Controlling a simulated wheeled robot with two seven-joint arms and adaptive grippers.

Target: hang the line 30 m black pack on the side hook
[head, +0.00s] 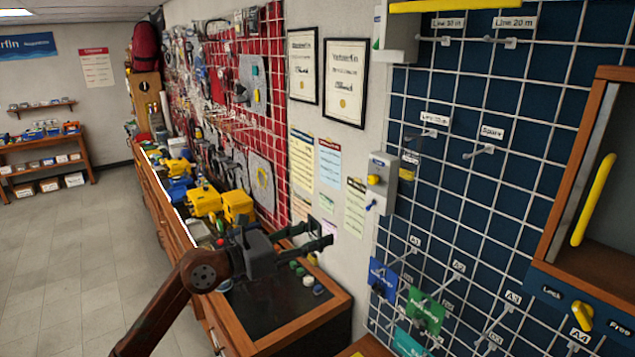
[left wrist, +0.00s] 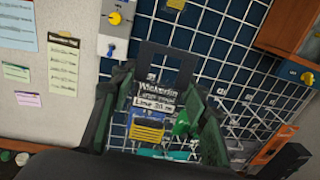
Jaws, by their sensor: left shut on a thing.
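My left gripper (head: 322,236) is in front of the wall, left of the blue grid board. In the left wrist view the gripper (left wrist: 162,112) is shut on a black pack (left wrist: 168,62), which stands upright between the fingers. It has white print and a white label strip; the length on it is too blurred to be sure of. In the head view the pack is hard to make out. A grey wall box (head: 384,170) with a yellow knob has a small blue hook-like part low on it; whether that is the side hook, I cannot tell. My right gripper is not in view.
The blue grid board (head: 500,200) carries labelled hooks. A blue pack (head: 382,280) and a green pack (head: 425,312) hang low on it. A dark, yellow-banded item (head: 408,168) is beside the grey box. A wooden cabinet (head: 575,190) juts out at right; a workbench (head: 285,320) is below.

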